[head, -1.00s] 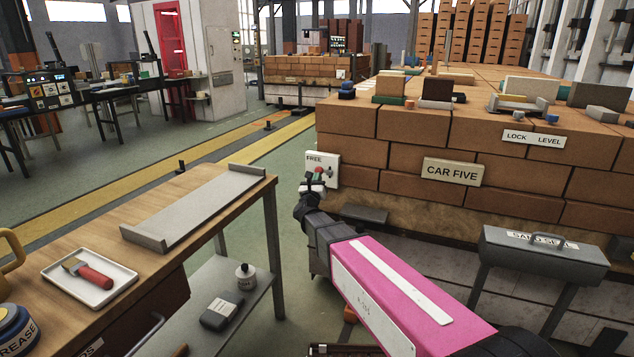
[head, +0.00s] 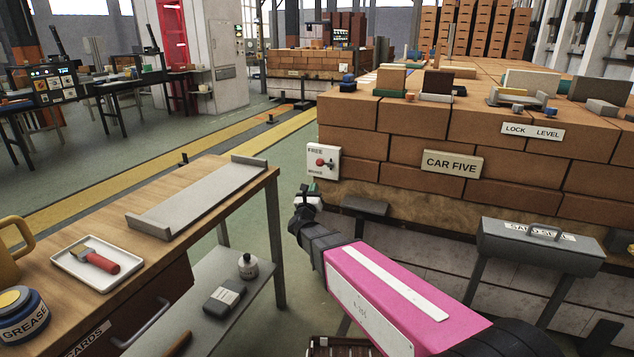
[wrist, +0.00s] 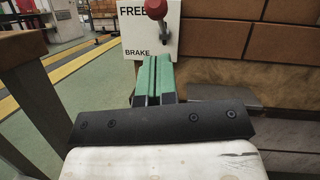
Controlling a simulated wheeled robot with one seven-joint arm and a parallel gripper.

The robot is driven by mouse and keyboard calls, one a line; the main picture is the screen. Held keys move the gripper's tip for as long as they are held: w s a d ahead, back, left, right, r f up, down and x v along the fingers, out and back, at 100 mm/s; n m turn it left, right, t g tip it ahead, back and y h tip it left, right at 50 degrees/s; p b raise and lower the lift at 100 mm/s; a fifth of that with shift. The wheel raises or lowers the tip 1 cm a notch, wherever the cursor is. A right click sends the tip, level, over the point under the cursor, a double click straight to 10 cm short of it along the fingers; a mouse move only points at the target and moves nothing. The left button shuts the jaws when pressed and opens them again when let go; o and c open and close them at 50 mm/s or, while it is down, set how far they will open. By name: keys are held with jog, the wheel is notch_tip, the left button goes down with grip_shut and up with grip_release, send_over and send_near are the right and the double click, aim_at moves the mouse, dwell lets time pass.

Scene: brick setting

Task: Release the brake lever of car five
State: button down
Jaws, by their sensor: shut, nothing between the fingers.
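The white brake plate (head: 331,151), marked FREE above and BRAKE below, is on the brick stack of car five, left of the CAR FIVE sign (head: 452,164). It also shows in the wrist view (wrist: 132,32). The lever's red knob (head: 320,162) stands out in front of it. In the wrist view the knob (wrist: 155,9) is level with FREE, its grey stem running down from it; in the head view it looks about mid-height. My gripper (head: 311,187) is below the knob and apart from it. Its green fingertips (wrist: 153,62) are together and empty.
A wooden workbench (head: 120,257) with a grey tray (head: 195,200) stands left of my arm. A grey SAND SEAL box (head: 540,246) on legs stands to the right. A dark step (head: 364,207) juts out low beside my gripper.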

jog(key=shift+r+v, duration=0.2)
jog(key=shift+v, duration=0.8)
jog(key=shift+r+v, duration=0.2)
jog(key=shift+v, duration=0.8)
